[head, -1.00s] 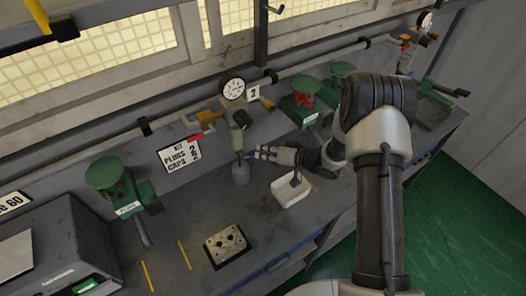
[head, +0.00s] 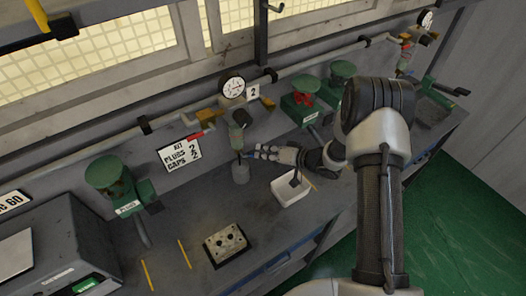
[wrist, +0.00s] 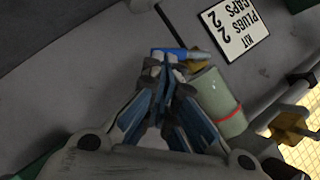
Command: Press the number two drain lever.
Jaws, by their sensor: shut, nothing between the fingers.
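The number two station has a white "2" tag (head: 253,92) beside a round gauge (head: 233,88). Below the gauge hangs a grey-green bowl (head: 237,137), also in the wrist view (wrist: 218,103). A small blue lever (wrist: 183,52) shows by the bowl's lower end in the wrist view. A grey cup (head: 240,173) stands beneath. My gripper (head: 258,150) is shut and empty, just right of the bowl's underside. In the wrist view my fingertips (wrist: 160,62) are at the lever; I cannot tell whether they touch it.
A white tray (head: 291,189) sits close below my gripper. A sign (head: 179,154) reading "KIT PLUGS 2 CAPS 2" and a red-handled valve (head: 195,136) are to the left. A drilled metal block (head: 227,245) lies on the bench in front. A pipe runs along the wall.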

